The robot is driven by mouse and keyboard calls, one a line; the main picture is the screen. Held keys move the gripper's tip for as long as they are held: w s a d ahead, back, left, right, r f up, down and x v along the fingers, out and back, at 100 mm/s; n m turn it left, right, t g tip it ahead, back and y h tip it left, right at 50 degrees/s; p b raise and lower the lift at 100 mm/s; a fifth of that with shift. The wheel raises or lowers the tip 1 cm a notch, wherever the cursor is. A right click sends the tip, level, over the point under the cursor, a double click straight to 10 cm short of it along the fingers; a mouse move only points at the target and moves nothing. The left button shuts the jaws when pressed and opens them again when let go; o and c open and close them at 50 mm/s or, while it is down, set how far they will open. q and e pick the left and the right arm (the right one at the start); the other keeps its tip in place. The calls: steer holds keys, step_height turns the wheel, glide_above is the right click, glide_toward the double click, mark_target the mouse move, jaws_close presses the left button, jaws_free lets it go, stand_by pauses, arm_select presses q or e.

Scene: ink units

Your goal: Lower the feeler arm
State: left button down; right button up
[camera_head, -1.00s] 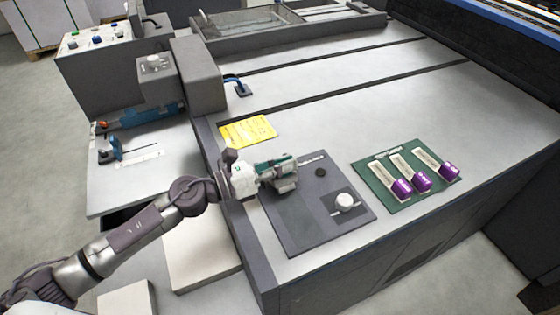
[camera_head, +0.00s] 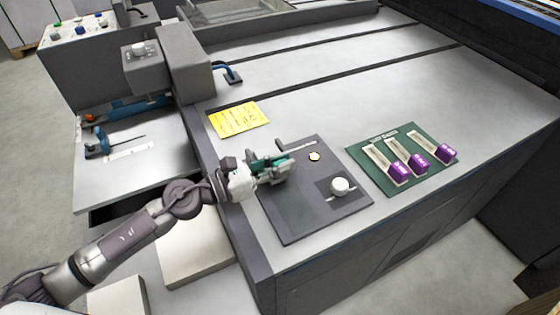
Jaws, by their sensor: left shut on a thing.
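My left gripper (camera_head: 271,170) is over the left part of a dark panel (camera_head: 295,220) on the machine top. It is shut on what looks like the feeler arm, mostly hidden by the green and dark fingers. A slim grey bar (camera_head: 299,147), apparently part of the arm, reaches from the fingers toward the panel's far right corner. It looks close to the panel, but I cannot tell whether it touches. Beside it is a small pale, lit-looking disc (camera_head: 314,156). A white knob (camera_head: 341,185) sits nearer the front. My right gripper is not in view.
A green board (camera_head: 368,162) with three pale strips and purple blocks (camera_head: 418,160) lies to the right. A yellow sheet (camera_head: 238,119) lies behind the gripper. A grey housing (camera_head: 186,62) with a blue hook-like part (camera_head: 232,75) stands farther back. The machine top (camera_head: 330,95) between is clear.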

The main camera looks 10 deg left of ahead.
arm_select(q)
steer(key=shift+s+f, duration=0.15)
steer(key=shift+f, duration=0.15)
steer(key=c, duration=1.3)
jaws_free()
steer(key=shift+o, duration=0.7)
steer(key=shift+r, duration=0.15)
steer(key=v, duration=1.2)
